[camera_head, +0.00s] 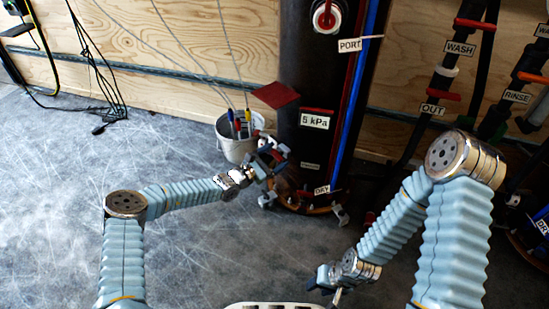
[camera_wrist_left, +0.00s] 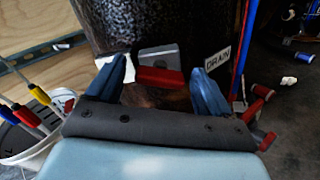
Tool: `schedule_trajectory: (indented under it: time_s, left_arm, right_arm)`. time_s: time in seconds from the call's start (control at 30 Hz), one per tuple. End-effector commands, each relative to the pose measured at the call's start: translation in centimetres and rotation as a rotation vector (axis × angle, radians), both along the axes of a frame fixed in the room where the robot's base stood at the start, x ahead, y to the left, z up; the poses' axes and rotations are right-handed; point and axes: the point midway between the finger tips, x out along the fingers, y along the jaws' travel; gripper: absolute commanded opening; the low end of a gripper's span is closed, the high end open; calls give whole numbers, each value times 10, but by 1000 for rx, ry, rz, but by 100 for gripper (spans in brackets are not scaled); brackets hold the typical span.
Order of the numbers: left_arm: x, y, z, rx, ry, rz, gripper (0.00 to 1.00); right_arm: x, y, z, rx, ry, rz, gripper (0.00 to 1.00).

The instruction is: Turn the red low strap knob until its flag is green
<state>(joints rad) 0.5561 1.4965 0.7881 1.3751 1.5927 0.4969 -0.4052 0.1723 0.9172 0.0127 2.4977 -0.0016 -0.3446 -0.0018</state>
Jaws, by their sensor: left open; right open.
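The tall dark filter cylinder (camera_head: 300,80) stands at the back, with a red flag plate (camera_head: 276,95) on its left side. In the left wrist view, a red bar-shaped knob (camera_wrist_left: 160,79) sits low on the cylinder in front of a grey block (camera_wrist_left: 160,57). My left gripper (camera_head: 272,158) is open at the cylinder's lower left. In its wrist view, the blue fingertips (camera_wrist_left: 158,78) stand either side of the red knob; I cannot tell whether they touch it. In the head view the gripper hides this knob. My right gripper (camera_head: 328,285) is low in front, open and away from the cylinder.
A white bucket (camera_head: 238,150) with coloured-handled tools stands left of the cylinder, close to my left gripper. A blue hose (camera_head: 352,110) runs down the cylinder's right side. WASH and OUT pipes with red handles (camera_head: 440,94) stand at right.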

Motion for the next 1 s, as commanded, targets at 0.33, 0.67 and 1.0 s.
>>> schedule_trajectory:
  time_s: [0.33, 0.67, 1.0]
  left_arm:
    - [0, 0, 0, 0, 0, 0, 30]
    - [0, 0, 1, -29, 33, 0, 25]
    - [-1, 0, 0, -171, 191, -1, 25]
  right_arm:
    - [0, 0, 0, 0, 0, 0, 43]
    - [0, 0, 3, 0, 1, 0, 43]
    - [-1, 0, 12, 0, 2, 2, 43]
